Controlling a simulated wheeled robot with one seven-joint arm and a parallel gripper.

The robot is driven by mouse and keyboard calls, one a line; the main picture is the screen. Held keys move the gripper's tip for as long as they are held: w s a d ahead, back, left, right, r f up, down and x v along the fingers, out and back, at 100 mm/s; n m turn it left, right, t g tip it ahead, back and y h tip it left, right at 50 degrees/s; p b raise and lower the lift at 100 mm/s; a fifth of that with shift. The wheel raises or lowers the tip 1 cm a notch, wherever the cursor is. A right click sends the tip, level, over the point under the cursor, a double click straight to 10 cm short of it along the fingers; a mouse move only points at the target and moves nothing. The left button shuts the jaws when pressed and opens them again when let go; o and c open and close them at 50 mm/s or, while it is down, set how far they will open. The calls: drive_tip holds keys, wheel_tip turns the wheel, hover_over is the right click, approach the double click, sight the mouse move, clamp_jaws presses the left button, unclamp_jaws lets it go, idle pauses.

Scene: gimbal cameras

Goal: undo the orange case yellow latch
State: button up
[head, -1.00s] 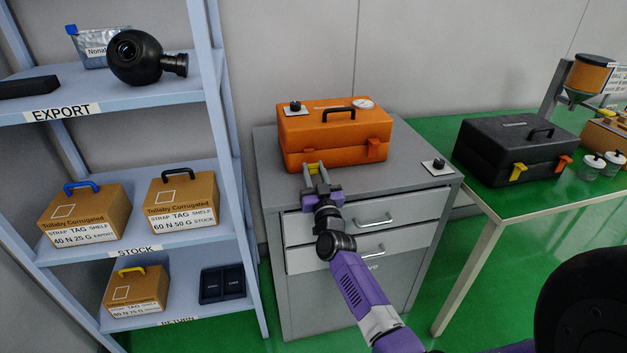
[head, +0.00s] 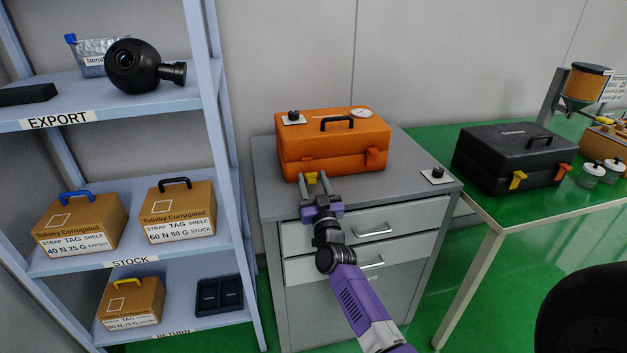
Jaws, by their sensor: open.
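An orange latch (head: 372,157) is on the front right. My gripper (head: 313,179) is open at the case's front left, with its fingertips around or just in front of the yellow latch. I cannot tell whether the fingers touch the latch, or whether it is fastened.
The grey cabinet (head: 412,173) has drawer handles below my gripper. A black case (head: 512,150) with yellow and orange latches stands on the green table. Shelves (head: 150,262) with boxes stand left.

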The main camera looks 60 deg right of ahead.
drive_tip(key=b+v, duration=0.1)
drive_tip(key=v, duration=0.6)
drive_tip(key=shift+s, duration=0.25)
drive_tip(key=w+a+r+y+p, duration=0.1)
drive_tip(key=a+r+y+p, duration=0.35)
drive_tip(key=p, duration=1.25)
drive_tip(key=shift+g+h, duration=0.9)
drive_tip(key=shift+h, duration=0.05)
drive_tip(key=w+d, duration=0.1)
drive_tip(key=d, duration=0.1)
drive_tip(key=d+f, duration=0.1)
drive_tip(key=d, duration=0.2)
drive_tip(key=w+d+f, duration=0.1)
drive_tip(key=d, duration=0.2)
drive_tip(key=shift+w+d, duration=0.15)
drive_tip(key=shift+w, duration=0.15)
drive_tip(key=shift+c, duration=0.2)
